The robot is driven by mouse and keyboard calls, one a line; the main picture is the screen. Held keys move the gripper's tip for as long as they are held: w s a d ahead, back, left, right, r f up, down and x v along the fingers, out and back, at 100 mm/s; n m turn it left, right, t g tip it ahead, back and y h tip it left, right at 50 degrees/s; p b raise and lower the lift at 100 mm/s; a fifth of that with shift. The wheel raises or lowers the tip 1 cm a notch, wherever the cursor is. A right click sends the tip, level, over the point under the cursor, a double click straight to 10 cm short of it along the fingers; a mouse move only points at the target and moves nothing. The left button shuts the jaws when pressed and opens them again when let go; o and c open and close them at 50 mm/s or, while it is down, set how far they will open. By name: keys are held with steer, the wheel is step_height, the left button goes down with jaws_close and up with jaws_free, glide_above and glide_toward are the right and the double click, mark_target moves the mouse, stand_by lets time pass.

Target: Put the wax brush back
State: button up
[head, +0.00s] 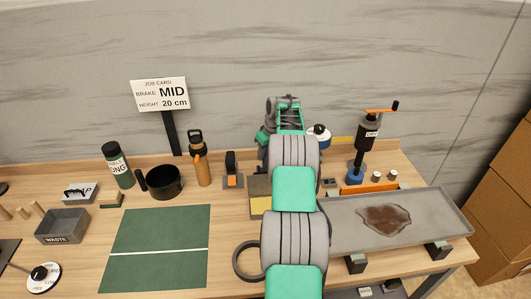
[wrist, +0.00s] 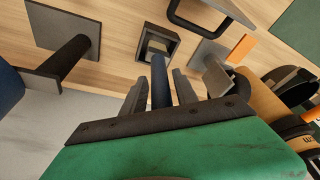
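My gripper (wrist: 161,80) is at the back of the bench, pointing down, and my arm hides that spot in the head view. In the wrist view a dark blue upright rod (wrist: 160,88) stands between its two fingers; it looks like the wax brush's handle. The rod's far end meets a dark square holder (wrist: 145,42) on the bench, and I cannot tell how deep it sits. Narrow gaps seem to show beside the rod, but whether the fingers press on it is unclear. The brush head is hidden.
Beside the holder are a dark plate with a post (wrist: 68,58) and a grey and orange block (wrist: 240,47).

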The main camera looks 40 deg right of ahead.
steer(key=shift+o, duration=0.8)
steer(key=shift+r, duration=0.1)
steer(key=shift+r, duration=0.2)
steer(key=b+v, duration=0.1)
steer(key=v, duration=1.1)
steer(key=s+a+r, duration=0.1)
steer(key=a+r, duration=0.4)
steer(key=a, duration=0.8)
steer(key=s+a+r, duration=0.1)
steer(key=a+r, duration=0.3)
steer(key=a, duration=0.9)
steer(key=s+a+f, duration=0.3)
steer(key=s+a, duration=0.5)
steer(key=s, duration=0.2)
steer(key=s+a+f+t, duration=0.1)
steer(key=s+a+f, duration=0.2)
steer(key=s+a, duration=0.5)
steer(key=shift+s, duration=1.2)
